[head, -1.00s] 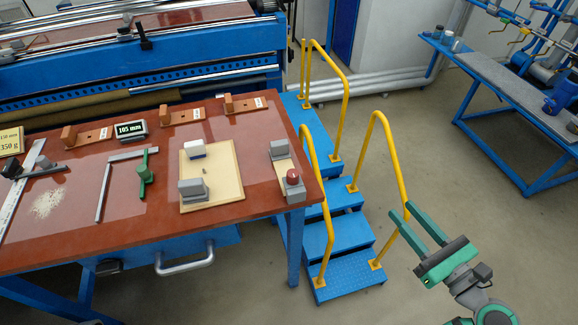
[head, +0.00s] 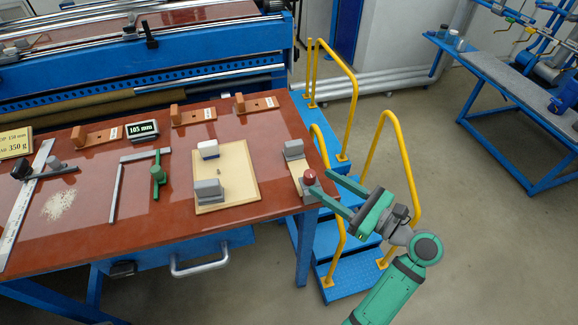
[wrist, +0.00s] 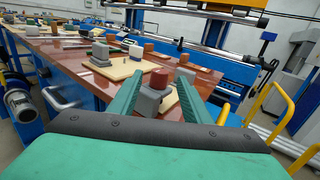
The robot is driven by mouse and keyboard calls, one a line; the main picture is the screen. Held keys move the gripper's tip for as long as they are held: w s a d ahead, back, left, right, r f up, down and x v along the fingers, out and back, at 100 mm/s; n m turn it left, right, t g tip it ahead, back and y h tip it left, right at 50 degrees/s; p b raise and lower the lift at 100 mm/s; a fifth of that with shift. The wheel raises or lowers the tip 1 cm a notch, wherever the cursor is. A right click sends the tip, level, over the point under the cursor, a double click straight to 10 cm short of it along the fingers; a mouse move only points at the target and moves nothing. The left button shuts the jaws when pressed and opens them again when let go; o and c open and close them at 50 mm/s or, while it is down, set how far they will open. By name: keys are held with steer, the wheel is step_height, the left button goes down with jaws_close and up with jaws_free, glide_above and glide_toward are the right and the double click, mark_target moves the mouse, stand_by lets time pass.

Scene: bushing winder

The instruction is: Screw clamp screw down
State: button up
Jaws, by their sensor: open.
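A dark red round knob (head: 309,176), which looks like the clamp screw, stands on a small grey block (head: 311,188) at the table's right front corner. In the wrist view the red knob (wrist: 160,78) and its grey block (wrist: 149,101) show between my finger lines. My gripper (head: 319,182) is open and empty, its fingers pointing left toward the knob. In the wrist view the fingertips of my gripper (wrist: 160,82) lie either side of the knob. Whether they touch it, I cannot tell. The near finger hides part of the grey block.
The block sits at the end of a pale strip, with another grey block (head: 294,149) behind. A beige board (head: 240,176) with grey and white blocks lies left. Blue steps (head: 345,245) with yellow handrails (head: 408,170) stand beside the table, close to my arm.

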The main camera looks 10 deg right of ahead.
mark_target(308, 170)
steer(key=x, duration=1)
steer(key=shift+d, duration=0.1)
steer(key=shift+s, duration=0.2)
steer(key=c, duration=1)
steer(key=shift+c, duration=0.2)
steer(key=shift+m+h, duration=0.3)
steer(key=shift+h, duration=0.1)
steer(key=shift+w+d+m+t+h, duration=0.15)
steer(key=shift+m+t+h, duration=0.35)
steer(key=shift+t+h, duration=0.25)
steer(key=m+h, duration=0.1)
steer(key=h, duration=0.1)
steer(key=m+t+h, duration=0.1)
steer(key=shift+w+d+m+h, duration=0.15)
steer(key=shift+d+m+h, duration=0.15)
steer(key=shift+h, duration=0.05)
steer(key=shift+w+d+m+t+h, duration=0.1)
steer(key=shift+d+m+h, duration=0.2)
steer(key=shift+m+h, duration=0.75)
steer(key=shift+s+d+m+t+h, duration=0.15)
steer(key=shift+d+m+h, duration=0.3)
steer(key=shift+h, duration=1.1)
steer(key=shift+w+d+m+t+h, duration=0.1)
steer(key=shift+w+d+m+h, duration=0.05)
steer(key=shift+m+h, duration=0.95)
steer(key=shift+d+h, duration=0.15)
steer(key=shift+h, duration=0.35)
